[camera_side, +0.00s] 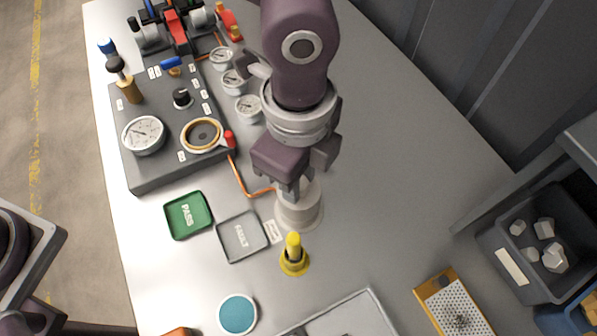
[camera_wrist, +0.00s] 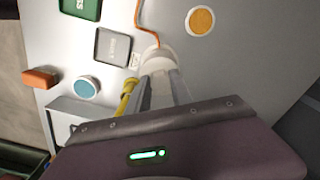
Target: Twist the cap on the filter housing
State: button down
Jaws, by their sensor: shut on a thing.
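The filter housing (camera_side: 299,213) is a pale grey cylinder standing on the table, right of the grey FAULT tray. My gripper (camera_side: 292,190) is directly above it, pointing down. In the wrist view the two fingers (camera_wrist: 162,90) reach down onto the pale housing top (camera_wrist: 160,60), and the gripper is shut on the cap there. The fingers and wrist hide most of the cap, so its edge and how it is turned cannot be told.
A yellow pointed piece (camera_side: 294,255) stands close in front of the housing. An orange hose (camera_side: 240,178) runs to the housing from the dark gauge panel (camera_side: 158,172). The green PASS tray (camera_side: 188,215) and FAULT tray (camera_side: 242,236) lie left.

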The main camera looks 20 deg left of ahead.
jog(key=m, duration=0.3)
jog(key=c, duration=1.1)
grip_release()
jog(key=shift+o, duration=0.2)
jog(key=shift+o, duration=1.2)
jog(key=shift+r, duration=3.5)
